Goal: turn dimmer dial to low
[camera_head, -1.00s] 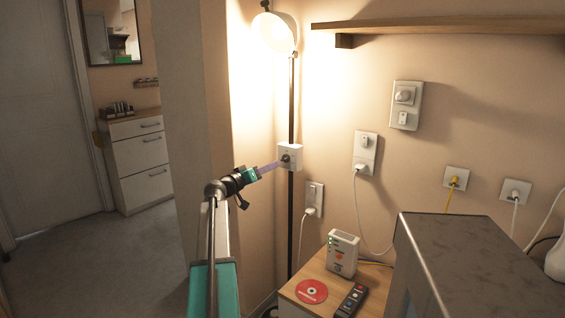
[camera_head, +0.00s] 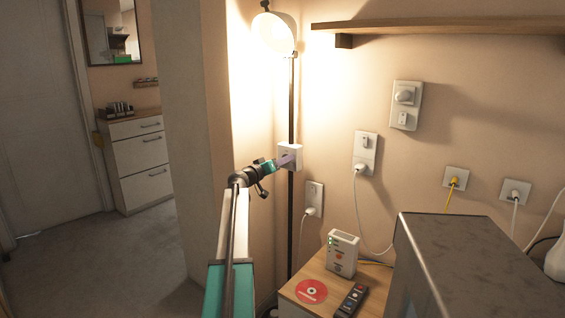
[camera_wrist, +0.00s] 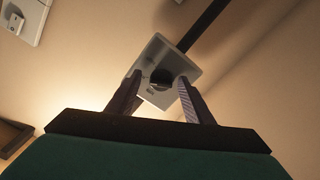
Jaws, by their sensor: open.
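A small white box (camera_head: 296,149) is fixed on the black pole of a lit lamp in the head view. In the wrist view the white box (camera_wrist: 160,54) is tilted and carries a dark round dial (camera_wrist: 161,76). My gripper (camera_head: 287,161) reaches up to the box and covers the dial in the head view. In the wrist view my gripper (camera_wrist: 157,82) is open, with one finger on each side of the dial. I cannot tell whether the fingers touch it. The dial's setting is too small to read.
Switches and plugged sockets (camera_head: 365,153) line the wall. Below are a wooden table (camera_head: 318,302) with a white device (camera_head: 342,254), red disc (camera_head: 311,291) and remote (camera_head: 351,299). A shelf (camera_head: 430,26) is above.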

